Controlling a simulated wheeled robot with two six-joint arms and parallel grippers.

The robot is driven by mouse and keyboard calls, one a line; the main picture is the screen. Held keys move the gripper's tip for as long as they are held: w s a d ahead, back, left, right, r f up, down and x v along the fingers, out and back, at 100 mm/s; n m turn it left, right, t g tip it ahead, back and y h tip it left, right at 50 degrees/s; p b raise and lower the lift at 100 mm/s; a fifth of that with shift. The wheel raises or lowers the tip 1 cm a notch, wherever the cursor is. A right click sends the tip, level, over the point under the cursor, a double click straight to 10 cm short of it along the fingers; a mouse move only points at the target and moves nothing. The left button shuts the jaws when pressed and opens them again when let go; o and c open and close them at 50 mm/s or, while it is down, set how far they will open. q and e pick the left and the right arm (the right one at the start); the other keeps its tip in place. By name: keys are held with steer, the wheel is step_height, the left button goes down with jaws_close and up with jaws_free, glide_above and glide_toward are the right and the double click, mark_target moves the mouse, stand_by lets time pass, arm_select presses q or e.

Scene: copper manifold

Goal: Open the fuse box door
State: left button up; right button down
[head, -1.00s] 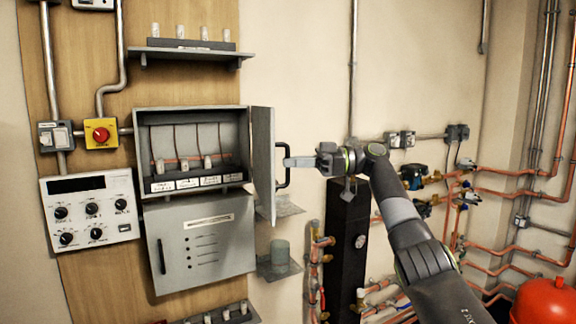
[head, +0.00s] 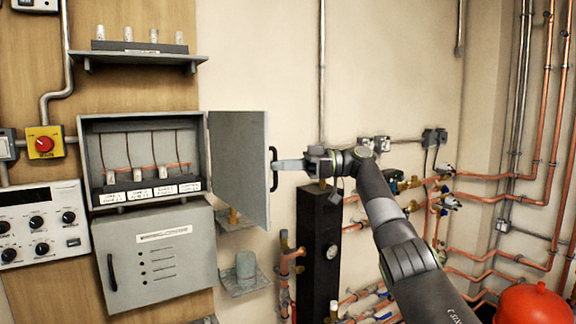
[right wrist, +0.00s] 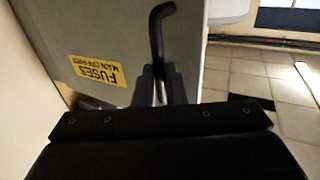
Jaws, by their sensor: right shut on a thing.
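The grey fuse box (head: 141,123) is mounted on the wooden board, with several fuses and white labels inside. Its door (head: 238,160) is hinged on the right side and stands wide open, its inner face toward the head view. My right gripper (head: 276,165) is shut on the black door handle (head: 272,169) at the door's outer edge. In the right wrist view the handle (right wrist: 158,35) runs down between the fingers, and the door's outer face (right wrist: 90,45) shows a yellow FUSES label, upside down. My left gripper is not in view.
A closed grey lower panel (head: 160,260) sits below the fuse box. A shelf (head: 140,57) with white fuses is above. A small ledge with a grey cup (head: 246,264) is under the door. Copper pipes and a black column (head: 318,235) stand to the right.

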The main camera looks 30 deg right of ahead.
steer(key=shift+w+a+r, duration=0.1)
steer(key=shift+r, duration=0.2)
steer(key=c, duration=1.7)
jaws_free()
steer(key=shift+w+a, duration=0.15)
steer(key=shift+w, duration=0.05)
steer(key=shift+c, duration=0.2)
steer(key=shift+o, duration=1.3)
steer(key=shift+w+a+f, duration=0.25)
steer(key=shift+w, duration=0.15)
steer(key=v, duration=1.2)
steer(key=shift+s+d, duration=0.15)
